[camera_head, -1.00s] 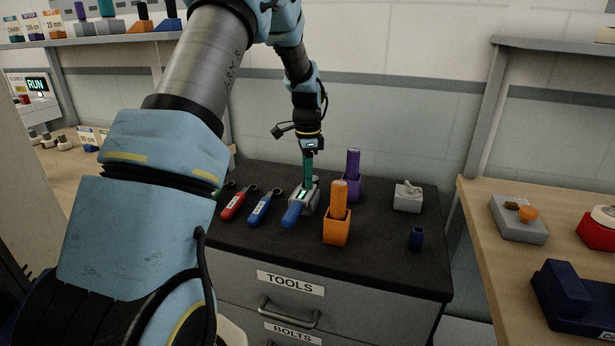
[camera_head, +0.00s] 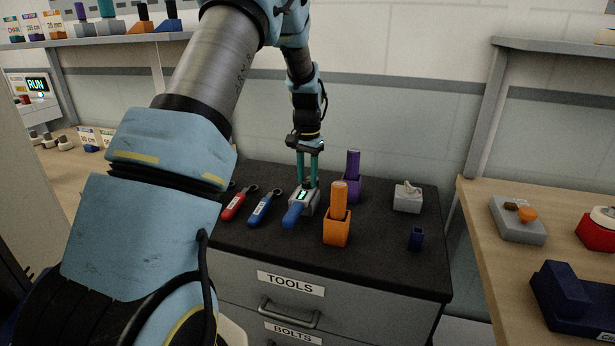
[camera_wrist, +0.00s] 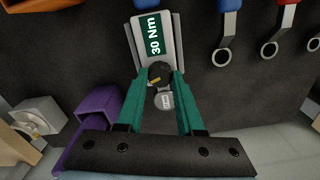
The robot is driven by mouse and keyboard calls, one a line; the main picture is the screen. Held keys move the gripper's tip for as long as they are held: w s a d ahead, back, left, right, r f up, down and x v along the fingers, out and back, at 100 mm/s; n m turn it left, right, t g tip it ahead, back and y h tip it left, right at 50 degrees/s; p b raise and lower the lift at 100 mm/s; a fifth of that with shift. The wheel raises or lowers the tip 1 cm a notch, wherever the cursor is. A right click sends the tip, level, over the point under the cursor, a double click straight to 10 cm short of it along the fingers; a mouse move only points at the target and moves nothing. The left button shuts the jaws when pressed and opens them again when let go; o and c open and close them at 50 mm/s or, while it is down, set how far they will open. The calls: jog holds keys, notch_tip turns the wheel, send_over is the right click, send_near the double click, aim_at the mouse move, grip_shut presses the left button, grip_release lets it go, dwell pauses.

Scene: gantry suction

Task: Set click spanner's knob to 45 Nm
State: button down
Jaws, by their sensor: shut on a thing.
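The click spanner, with a blue handle (camera_head: 294,215) and a grey body (camera_head: 304,204), lies on the black top of the tool cabinet. Its display (camera_wrist: 152,36) reads 30 Nm in the wrist view. A dark knob (camera_wrist: 159,72) with a yellow mark sits at the end of the body. My gripper (camera_wrist: 161,80) points down with its two green fingers shut on the knob, one on each side. It also shows in the head view (camera_head: 308,184), over the spanner.
Red (camera_head: 234,207) and blue (camera_head: 262,209) spanners lie to the left. An orange holder (camera_head: 337,231) and a purple holder (camera_head: 352,188) stand close on the right. A grey block (camera_head: 407,200) and a small blue holder (camera_head: 416,238) stand farther right.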

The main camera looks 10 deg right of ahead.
aim_at(306, 181)
jog(key=n+p, duration=0.1)
jog(key=n, duration=0.6)
jog(key=n+p, duration=0.1)
jog(key=n, duration=0.6)
dwell(0.4)
jog(key=shift+a, duration=0.1)
jog(key=c, duration=0.5)
grip_release()
jog(key=shift+r, duration=0.1)
notch_tip(306, 181, up, 11)
jog(key=shift+f+b, duration=0.2)
jog(key=shift+b, duration=0.9)
